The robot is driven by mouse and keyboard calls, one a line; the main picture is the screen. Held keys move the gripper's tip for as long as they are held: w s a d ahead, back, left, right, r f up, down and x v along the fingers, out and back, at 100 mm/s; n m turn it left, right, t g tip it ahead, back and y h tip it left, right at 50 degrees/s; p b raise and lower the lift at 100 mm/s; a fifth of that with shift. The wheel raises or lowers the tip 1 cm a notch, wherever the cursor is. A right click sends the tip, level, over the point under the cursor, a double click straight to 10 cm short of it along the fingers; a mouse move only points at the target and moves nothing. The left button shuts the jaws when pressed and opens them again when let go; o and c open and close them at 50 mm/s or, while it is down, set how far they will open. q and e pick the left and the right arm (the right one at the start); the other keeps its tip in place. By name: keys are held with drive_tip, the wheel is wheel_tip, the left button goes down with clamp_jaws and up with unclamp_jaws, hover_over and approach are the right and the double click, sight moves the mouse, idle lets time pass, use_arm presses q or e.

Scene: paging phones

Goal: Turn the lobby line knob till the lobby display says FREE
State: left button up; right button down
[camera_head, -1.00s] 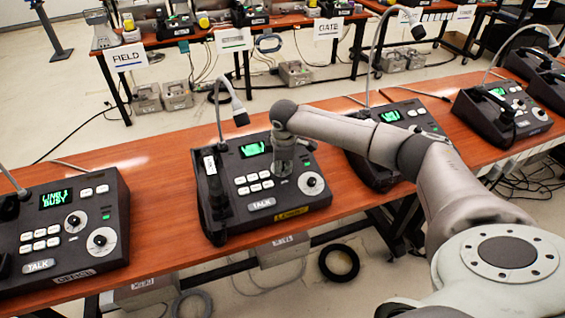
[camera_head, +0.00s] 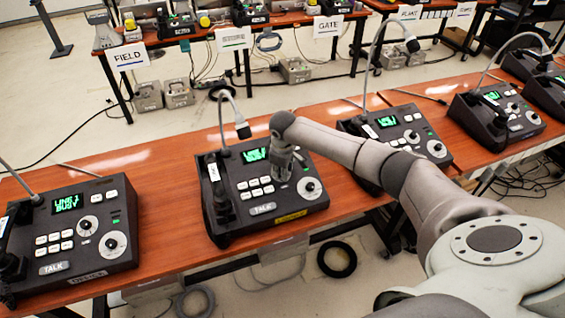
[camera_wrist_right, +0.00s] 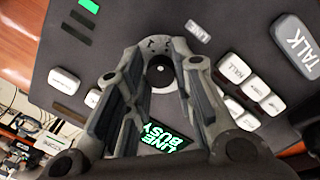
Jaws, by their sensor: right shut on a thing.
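The lobby console (camera_head: 226,216) is the middle one on the near table, with a yellow label (camera_head: 291,216) on its front edge. Its green display (camera_head: 255,154) is partly behind my right gripper (camera_head: 283,165); in the wrist view the display (camera_wrist_right: 167,138) reads LINE and BUSY, with part of the text hidden. My right gripper also shows in the wrist view (camera_wrist_right: 159,60), its fingertips closed around the upper, dark line knob (camera_wrist_right: 160,69). The lower knob (camera_head: 309,187) on its white dial is free. My left gripper is not in view.
The office console (camera_head: 80,268) stands to the left, its display also showing BUSY. More consoles (camera_head: 385,122) stand to the right. A handset (camera_head: 218,190) and a gooseneck microphone (camera_head: 242,130) are on the lobby console. Bare table (camera_head: 165,200) lies left of it.

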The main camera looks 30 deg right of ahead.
drive_tip(key=shift+m+p, duration=0.85)
drive_tip(key=shift+m, duration=0.35)
